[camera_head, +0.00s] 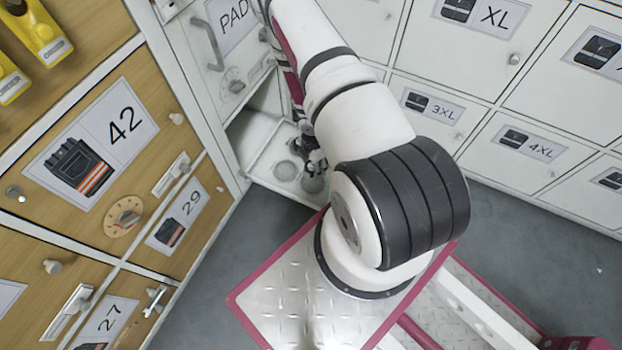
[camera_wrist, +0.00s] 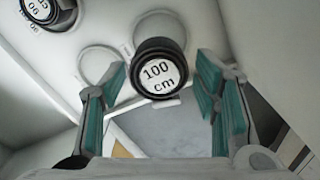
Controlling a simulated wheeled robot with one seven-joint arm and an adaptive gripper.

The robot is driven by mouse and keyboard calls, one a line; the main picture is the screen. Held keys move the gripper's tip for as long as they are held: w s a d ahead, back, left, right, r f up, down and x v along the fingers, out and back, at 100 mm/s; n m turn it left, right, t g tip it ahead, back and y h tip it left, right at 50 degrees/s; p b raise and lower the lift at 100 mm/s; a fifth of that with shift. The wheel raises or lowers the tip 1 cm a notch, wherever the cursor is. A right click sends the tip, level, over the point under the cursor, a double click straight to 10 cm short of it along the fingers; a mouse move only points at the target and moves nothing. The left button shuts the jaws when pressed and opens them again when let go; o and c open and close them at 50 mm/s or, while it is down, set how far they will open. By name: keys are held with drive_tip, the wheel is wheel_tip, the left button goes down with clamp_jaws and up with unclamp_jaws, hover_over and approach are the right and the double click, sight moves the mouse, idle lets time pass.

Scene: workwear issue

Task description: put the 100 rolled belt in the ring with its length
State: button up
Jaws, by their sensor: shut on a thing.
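The rolled belt (camera_wrist: 160,72) is black, with a white end label reading "100 cm". It shows between the fingertips of my gripper (camera_wrist: 161,75), whose teal pads stand on either side of it. In the head view my gripper (camera_head: 313,165) is over the pale shelf (camera_head: 262,166), beside a ring (camera_head: 287,171); my arm hides much there.
Another rolled belt (camera_wrist: 42,10), apparently labelled 90, sits at the shelf's top left in the wrist view. A white PAD door (camera_head: 232,25) is above the shelf. Wooden lockers (camera_head: 90,140) stand at left, white lockers (camera_head: 470,100) at right. Grey floor lies below.

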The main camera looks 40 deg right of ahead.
wheel_tip(320, 180, down, 9)
drive_tip(key=b, duration=0.4)
drive_tip(key=shift+r, duration=0.25)
drive_tip(key=o, duration=1.2)
